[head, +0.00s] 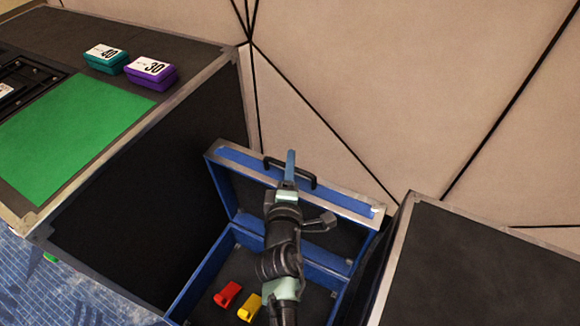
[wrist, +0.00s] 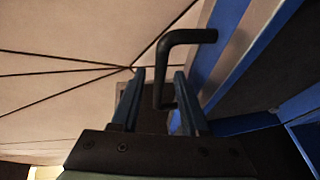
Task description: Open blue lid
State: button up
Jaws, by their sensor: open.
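The blue lid (head: 235,158) of a blue case stands raised at the back of its box in the head view, so the case is open. The lid edge also shows at the right in the wrist view (wrist: 227,32). A black handle (head: 309,176) sits on the lid's top edge. In the wrist view the handle (wrist: 188,38) shows large, with its end between or in front of my fingers. My gripper (wrist: 155,95) is open at the lid's top edge by the handle. My arm hides part of the lid and the box inside (head: 222,250).
A red block (head: 227,294) and a yellow block (head: 250,307) lie in the case. A black crate with a green mat (head: 70,135), a teal box (head: 106,58) and a purple box (head: 150,71) stands left. Another black crate (head: 480,265) stands right. A panelled wall (head: 400,80) is behind.

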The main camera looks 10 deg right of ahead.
jog(key=shift+w, duration=0.2)
grip_shut()
dwell(1.4)
